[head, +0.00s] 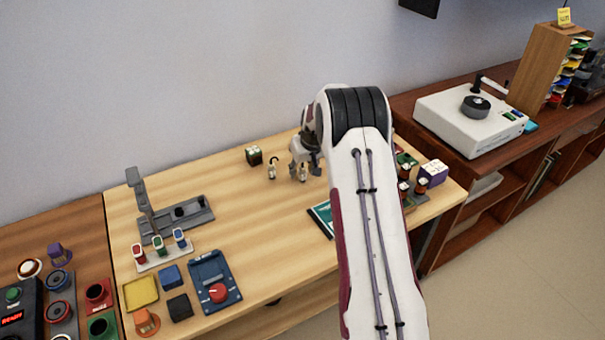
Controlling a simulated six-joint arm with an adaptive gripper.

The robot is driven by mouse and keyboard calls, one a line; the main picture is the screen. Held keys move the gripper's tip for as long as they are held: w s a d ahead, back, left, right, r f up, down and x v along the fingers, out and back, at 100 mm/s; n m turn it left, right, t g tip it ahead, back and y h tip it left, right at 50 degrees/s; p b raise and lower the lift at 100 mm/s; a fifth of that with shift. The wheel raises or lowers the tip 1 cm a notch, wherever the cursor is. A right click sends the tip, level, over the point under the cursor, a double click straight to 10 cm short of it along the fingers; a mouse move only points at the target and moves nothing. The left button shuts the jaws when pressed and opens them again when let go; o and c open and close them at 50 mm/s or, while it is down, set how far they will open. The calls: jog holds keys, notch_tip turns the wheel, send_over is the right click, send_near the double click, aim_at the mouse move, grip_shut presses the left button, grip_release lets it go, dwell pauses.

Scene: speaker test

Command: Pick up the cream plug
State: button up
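Two small cream plug-like pieces stand near the back middle of the light wooden table (280,235). One cream plug (272,173) stands clear, with a dark curved part at its top. The other cream piece (303,175) is right below my gripper (303,168), partly covered by it. My gripper is low over the table, to the right of the clear cream plug. My own arm hides part of the gripper. The fingers are too small to tell whether they are open or touching the piece.
A dark cube (254,155) with a light top sits behind the plugs. A grey fixture (178,217) with an upright post and a blue box with a red knob (218,293) stand at left. The table's middle is clear.

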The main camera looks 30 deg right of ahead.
aim_at(303, 167)
jog(key=c, duration=1)
jog(key=shift+r, duration=0.15)
jog(key=shift+r, duration=4.85)
